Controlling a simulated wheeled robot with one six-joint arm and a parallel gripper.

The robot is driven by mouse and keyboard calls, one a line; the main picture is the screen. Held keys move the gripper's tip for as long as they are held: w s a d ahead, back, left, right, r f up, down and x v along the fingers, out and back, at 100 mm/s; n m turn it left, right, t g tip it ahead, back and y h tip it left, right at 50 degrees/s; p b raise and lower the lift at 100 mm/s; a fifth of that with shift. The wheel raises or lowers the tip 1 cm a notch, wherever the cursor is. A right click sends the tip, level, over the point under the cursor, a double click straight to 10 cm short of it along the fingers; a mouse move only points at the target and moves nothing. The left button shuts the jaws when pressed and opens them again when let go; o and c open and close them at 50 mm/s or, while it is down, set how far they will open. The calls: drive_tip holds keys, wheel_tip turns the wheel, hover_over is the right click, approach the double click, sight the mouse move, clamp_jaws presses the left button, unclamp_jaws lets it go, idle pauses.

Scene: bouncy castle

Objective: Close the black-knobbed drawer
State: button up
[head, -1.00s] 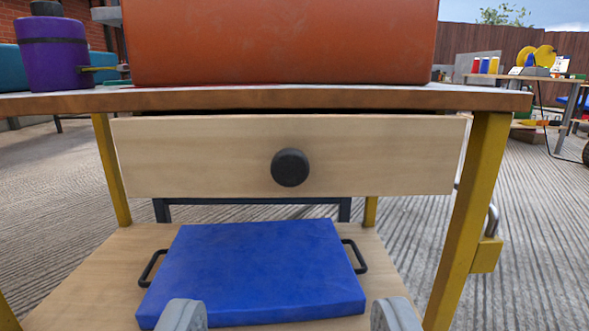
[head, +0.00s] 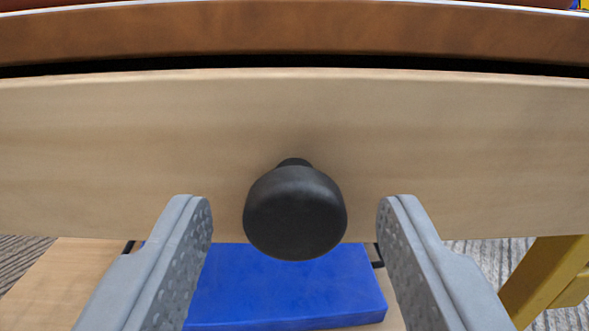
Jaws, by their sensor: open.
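The drawer (head: 120,150) has a pale wooden front that fills the width of the head view. A dark gap shows between its top edge and the tabletop above. Its round black knob (head: 295,212) sticks out toward me at the middle of the front. My gripper (head: 293,208) is open, with one grey finger on each side of the knob. Clear space shows between each finger and the knob, so neither appears to touch it. How far the drawer stands out cannot be told exactly from this close view.
The brown table edge (head: 290,32) runs just above the drawer. A blue pad (head: 285,290) with black handles lies on a wooden lower shelf (head: 60,285) below. A yellow table leg (head: 545,275) stands at the lower right.

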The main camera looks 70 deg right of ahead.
drive_tip(key=shift+w+d, duration=0.15)
drive_tip(key=shift+d, duration=0.25)
clamp_jaws()
drive_tip(key=shift+x, duration=1.65)
unclamp_jaws()
drive_tip(key=shift+a, duration=0.1)
drive_tip(key=v, duration=1.7)
